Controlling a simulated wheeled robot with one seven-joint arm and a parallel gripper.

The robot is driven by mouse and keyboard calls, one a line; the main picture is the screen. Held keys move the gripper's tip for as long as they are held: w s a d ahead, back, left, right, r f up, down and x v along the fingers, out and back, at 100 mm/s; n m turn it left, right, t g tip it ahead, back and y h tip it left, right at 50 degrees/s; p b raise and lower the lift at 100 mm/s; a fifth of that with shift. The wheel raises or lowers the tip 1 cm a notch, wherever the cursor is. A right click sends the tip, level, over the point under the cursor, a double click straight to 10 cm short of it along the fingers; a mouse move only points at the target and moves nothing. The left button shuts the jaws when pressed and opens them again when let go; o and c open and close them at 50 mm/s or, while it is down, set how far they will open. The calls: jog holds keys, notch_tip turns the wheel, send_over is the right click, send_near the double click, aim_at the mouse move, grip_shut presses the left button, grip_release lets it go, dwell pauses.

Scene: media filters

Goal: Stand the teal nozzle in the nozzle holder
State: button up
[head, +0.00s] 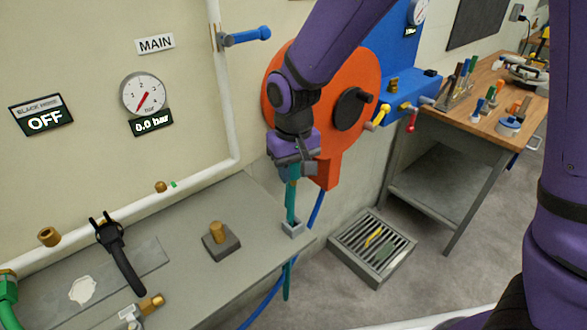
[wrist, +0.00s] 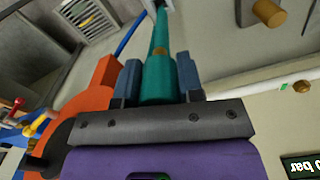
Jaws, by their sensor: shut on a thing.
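The teal nozzle (head: 291,200) is long and thin and hangs nearly upright below my gripper (head: 293,172) in the head view. My gripper is shut on its upper part. The nozzle holder (head: 292,228) is a small light-grey bracket at the bench's right edge. The nozzle's shaft reaches down into it, and a teal length shows again below the bench edge, so it appears to pass through. In the wrist view the nozzle's thick teal body (wrist: 158,78) sits between the blue-grey fingers. Its thin end runs up to the pale holder (wrist: 163,5). Contact inside the holder is hidden.
An orange hose reel (head: 330,95) is just behind my gripper, and a blue hose (head: 316,210) hangs beside the nozzle. A grey block with a brass peg (head: 218,235) and a black-handled tool (head: 123,260) are on the bench. A floor grate (head: 372,245) lies right.

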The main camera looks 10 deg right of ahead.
send_over(293, 217)
jog(key=s, duration=0.2)
jog(key=shift+w+f, duration=0.1)
jog(key=shift+f, duration=5.8)
jog(key=shift+f, duration=1.6)
jog(key=o, duration=1)
